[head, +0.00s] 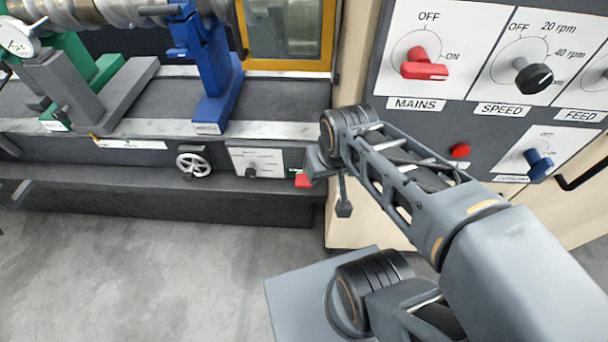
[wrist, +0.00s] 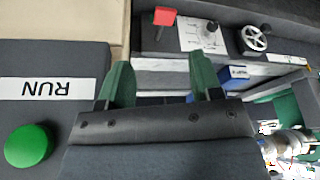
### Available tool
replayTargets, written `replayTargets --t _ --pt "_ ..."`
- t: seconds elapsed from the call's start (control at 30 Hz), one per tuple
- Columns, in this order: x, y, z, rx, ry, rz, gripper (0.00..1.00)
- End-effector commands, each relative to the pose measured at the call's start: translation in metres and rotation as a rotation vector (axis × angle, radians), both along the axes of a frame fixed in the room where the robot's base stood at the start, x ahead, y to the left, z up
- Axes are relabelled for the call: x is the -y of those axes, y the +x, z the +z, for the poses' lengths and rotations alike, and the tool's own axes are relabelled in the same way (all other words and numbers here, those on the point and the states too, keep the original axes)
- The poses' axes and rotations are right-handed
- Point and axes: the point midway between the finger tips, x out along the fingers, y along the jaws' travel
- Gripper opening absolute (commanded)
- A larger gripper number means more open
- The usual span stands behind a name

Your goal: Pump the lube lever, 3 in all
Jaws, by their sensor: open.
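A short lever with a red square handle (wrist: 164,17) stands out from the lathe bed's front at the top of the wrist view. I take it to be the lube lever; no readable label confirms this. The red handle also shows in the head view (head: 303,180), partly hidden by the end of my arm. My gripper (wrist: 160,76) has two green fingers spread apart with nothing between them. The lever is beyond the fingertips and apart from them. In the head view my gripper is mostly hidden behind my wrist.
Beside the lever are a white plate with a dark knob (head: 251,172) and a handwheel (head: 193,165). The control panel with its red MAINS knob (head: 424,66) stands right. A green button (wrist: 28,146) under a RUN label is close beside my gripper. Floor is clear at lower left.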

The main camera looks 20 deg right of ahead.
Motion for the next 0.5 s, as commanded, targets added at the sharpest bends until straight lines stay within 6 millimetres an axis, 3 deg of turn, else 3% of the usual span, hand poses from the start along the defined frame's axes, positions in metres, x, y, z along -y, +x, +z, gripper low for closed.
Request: replayTargets --t 0.07,0.5 --pt "0.0000 0.0000 0.0000 0.000 0.000 0.000 0.51" --pt "0.0000 0.0000 0.0000 0.000 0.000 0.000 0.09"
